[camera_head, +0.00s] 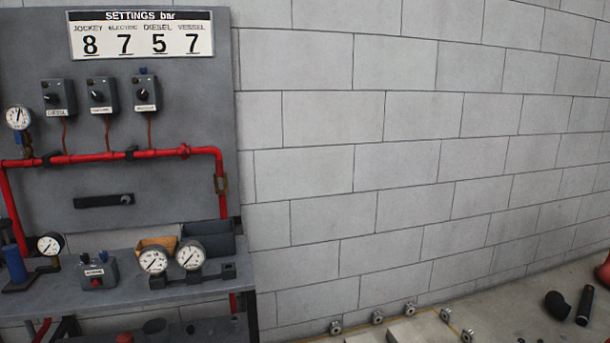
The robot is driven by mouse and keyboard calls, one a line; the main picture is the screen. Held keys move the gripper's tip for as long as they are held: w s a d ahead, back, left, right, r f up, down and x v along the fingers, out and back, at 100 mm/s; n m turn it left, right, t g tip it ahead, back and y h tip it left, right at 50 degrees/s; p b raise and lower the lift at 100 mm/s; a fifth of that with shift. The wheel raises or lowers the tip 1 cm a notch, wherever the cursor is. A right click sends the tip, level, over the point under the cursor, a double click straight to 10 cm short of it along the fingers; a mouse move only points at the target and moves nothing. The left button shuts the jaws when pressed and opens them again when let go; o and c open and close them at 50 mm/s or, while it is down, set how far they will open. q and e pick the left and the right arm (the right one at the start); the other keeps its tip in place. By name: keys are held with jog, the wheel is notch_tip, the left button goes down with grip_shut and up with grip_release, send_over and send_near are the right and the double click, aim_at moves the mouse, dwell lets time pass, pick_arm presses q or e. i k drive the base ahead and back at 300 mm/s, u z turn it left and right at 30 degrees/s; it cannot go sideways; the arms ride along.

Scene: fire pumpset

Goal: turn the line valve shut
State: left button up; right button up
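A red pipe (100,157) runs across the grey panel and bends down at its right end. A dark fitting (131,152) is on the horizontal run, and a red collar (183,151) is near the bend. Neither of my grippers shows in the head view.
Below the panel, a grey bench (125,290) holds twin gauges (172,259), a control box (97,272), a blue cylinder (15,263) and open bins (209,237). Several metal fittings (378,317) and dark pipe pieces (557,305) lie on the floor at right.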

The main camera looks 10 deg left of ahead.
aim_at(219, 163)
jog(key=u, duration=0.1)
jog(key=k, duration=0.35)
jog(key=z, duration=0.75)
jog(key=i, duration=1.8)
jog(key=u, duration=1.85)
jog(key=i, duration=0.85)
jog(key=u, duration=0.85)
